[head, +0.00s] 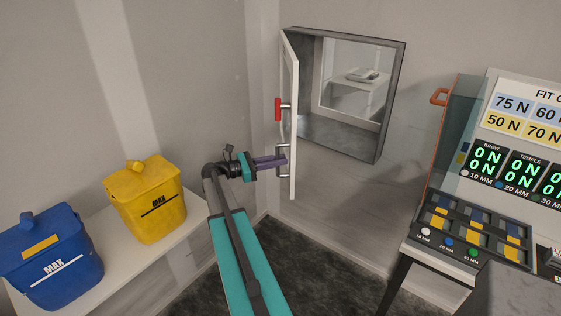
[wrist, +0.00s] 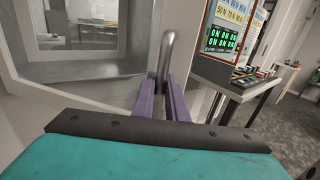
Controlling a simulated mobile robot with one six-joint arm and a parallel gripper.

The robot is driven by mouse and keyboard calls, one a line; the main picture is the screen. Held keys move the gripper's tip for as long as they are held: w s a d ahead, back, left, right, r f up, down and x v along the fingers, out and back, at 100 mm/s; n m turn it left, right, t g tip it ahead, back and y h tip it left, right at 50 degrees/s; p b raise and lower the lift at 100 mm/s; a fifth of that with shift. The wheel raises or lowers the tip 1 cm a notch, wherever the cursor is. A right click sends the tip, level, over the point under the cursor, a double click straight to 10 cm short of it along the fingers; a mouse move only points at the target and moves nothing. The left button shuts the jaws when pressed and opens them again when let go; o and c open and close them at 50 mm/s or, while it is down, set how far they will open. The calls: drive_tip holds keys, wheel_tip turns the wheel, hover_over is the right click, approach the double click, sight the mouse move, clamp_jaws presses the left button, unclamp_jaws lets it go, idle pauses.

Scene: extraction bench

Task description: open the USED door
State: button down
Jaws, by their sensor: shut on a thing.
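The white hatch door (head: 294,100) stands swung out from its wall opening in the head view, hinged on the left and seen almost edge-on. No label reading USED can be made out on it. A red latch handle (head: 278,109) sits on its face, with a grey bar handle (head: 284,148) below. My gripper (head: 283,161), with purple fingers, is shut on the bar handle. In the wrist view the metal bar (wrist: 168,50) rises between the fingertips (wrist: 164,85). The bar's lower part is hidden by the fingers.
The grey-framed hatch recess (head: 340,145) is exposed, with an inner window (head: 352,80) at its back. A bench with a display panel (head: 508,180) stands at right. A yellow bin (head: 150,215) and a blue bin (head: 52,270) sit on a shelf at left.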

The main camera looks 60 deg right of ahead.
drive_tip(key=shift+s, duration=0.2)
drive_tip(key=c, duration=1.8)
unclamp_jaws()
drive_tip(key=shift+d, duration=0.1)
drive_tip(key=shift+o, duration=0.2)
drive_tip(key=shift+r, duration=0.15)
